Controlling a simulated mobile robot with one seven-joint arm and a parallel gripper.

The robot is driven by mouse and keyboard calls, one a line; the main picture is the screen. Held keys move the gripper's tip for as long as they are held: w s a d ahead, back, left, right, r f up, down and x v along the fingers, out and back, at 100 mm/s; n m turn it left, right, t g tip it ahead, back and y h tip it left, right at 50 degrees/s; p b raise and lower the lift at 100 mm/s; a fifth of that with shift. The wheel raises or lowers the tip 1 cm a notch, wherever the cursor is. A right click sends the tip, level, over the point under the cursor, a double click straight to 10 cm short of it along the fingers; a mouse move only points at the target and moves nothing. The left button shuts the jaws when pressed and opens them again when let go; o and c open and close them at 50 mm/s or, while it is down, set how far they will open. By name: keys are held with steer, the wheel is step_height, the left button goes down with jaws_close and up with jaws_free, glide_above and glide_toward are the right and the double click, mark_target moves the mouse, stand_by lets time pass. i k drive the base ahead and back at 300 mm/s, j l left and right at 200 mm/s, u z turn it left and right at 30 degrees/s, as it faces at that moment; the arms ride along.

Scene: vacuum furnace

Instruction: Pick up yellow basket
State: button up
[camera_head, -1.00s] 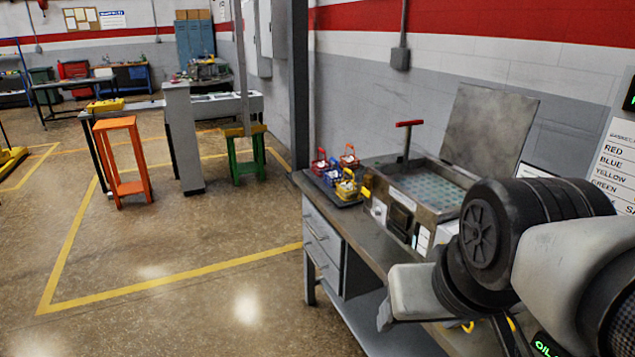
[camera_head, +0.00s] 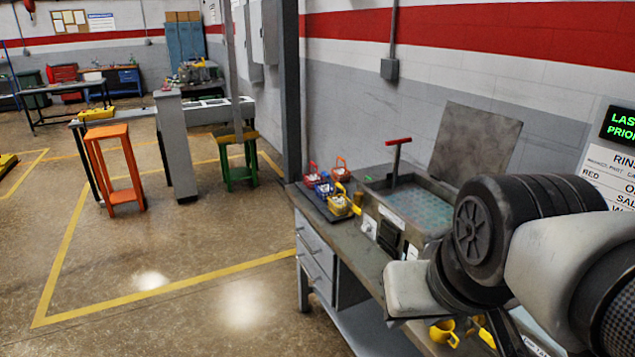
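The yellow basket (camera_head: 338,205) stands at the front of a dark tray (camera_head: 318,206) on the workbench, with its handle raised. Red, blue and orange-red baskets stand close behind and beside it on the same tray. My arm comes in from the right, over the bench, well to the right of the basket. The end of my arm with my gripper is not clearly shown; its fingers are hidden or out of the frame. Another yellow item (camera_head: 445,332), like a cup, shows low on the bench beneath my arm.
An open metal tank (camera_head: 420,207) with a raised lid (camera_head: 475,145) and a red-handled post (camera_head: 397,150) stands right of the tray. An orange stool (camera_head: 118,165) and a green stool (camera_head: 238,170) stand on the floor at left. The floor in front is largely clear.

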mark_target(339, 205)
steer(key=i+j+z, duration=0.15)
steer(key=z, duration=0.35)
steer(key=i+j+z, duration=0.2)
steer(key=z, duration=0.3)
steer(key=i+j+z, duration=0.15)
steer(key=j, duration=0.2)
steer(key=i+j+z, duration=0.1)
steer(key=j, duration=0.3)
steer(key=i+j+z, duration=0.15)
steer(key=j, duration=0.25)
steer(key=i+j, duration=0.1)
steer(key=j, duration=0.3)
steer(key=i+j, duration=0.1)
steer(key=j, duration=0.25)
steer(key=i+j, duration=0.15)
steer(key=j, duration=0.25)
steer(key=i+j, duration=0.1)
steer(key=j, duration=0.3)
